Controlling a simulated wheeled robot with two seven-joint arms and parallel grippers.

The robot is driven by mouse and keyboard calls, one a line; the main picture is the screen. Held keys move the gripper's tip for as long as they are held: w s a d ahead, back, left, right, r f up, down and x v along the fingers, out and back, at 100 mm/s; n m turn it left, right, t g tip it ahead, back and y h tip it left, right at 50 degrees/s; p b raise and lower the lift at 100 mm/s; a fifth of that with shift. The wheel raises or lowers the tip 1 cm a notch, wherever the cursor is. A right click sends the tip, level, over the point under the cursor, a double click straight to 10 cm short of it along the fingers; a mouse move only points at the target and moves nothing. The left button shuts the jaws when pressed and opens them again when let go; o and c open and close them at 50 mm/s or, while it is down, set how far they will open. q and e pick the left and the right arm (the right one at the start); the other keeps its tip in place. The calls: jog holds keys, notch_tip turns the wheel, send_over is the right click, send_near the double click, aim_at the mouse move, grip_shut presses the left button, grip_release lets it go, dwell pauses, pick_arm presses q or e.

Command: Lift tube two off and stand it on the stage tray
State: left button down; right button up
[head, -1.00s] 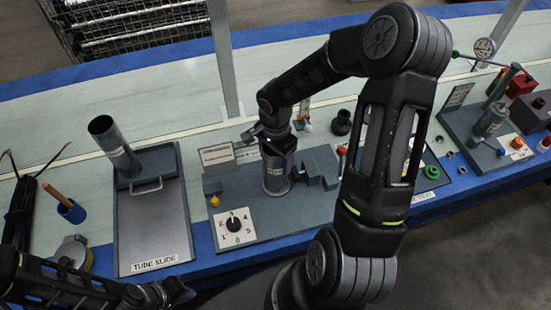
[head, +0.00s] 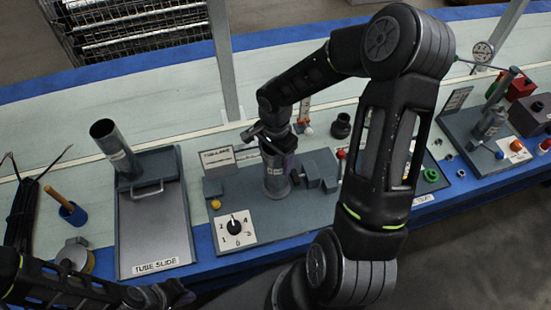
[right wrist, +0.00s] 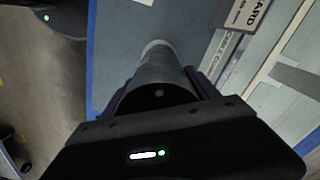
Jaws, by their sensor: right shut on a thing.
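A grey tube (head: 275,178) with a small label stands upright on the grey base plate with the dial. My right gripper (head: 278,148) is shut on its upper part. In the right wrist view the tube (right wrist: 165,72) lies between the fingers, and its far end points at the plate. I cannot tell whether its foot touches the plate. No number is readable on either tube. My left gripper (head: 175,292) is low in the head view, its jaws unclear. I cannot identify the stage tray.
A dial (head: 235,228) sits at the plate's front, and grey blocks (head: 320,168) stand right beside the held tube. A small sign (head: 217,160) stands behind it. A blue cup (head: 73,213) with a wooden handle is at the left. Another fixture (head: 490,122) is at the right.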

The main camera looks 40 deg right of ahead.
jog(key=shift+r+p, duration=2.1)
jog(key=shift+r, duration=1.7)
notch_tip(320, 180, up, 10)
jog(key=p, duration=0.3)
jog(key=shift+r, duration=0.25)
jog(key=w+a+f+n+b, duration=0.1)
jog(key=w+a+n+b, duration=0.3)
jog(key=w+a+n, duration=0.6)
jog(key=a+n, duration=0.2)
jog(key=n, duration=0.3)
jog(key=shift+w+f+n, duration=0.2)
jog(key=shift+w+n, duration=0.1)
jog(key=shift+n, duration=0.1)
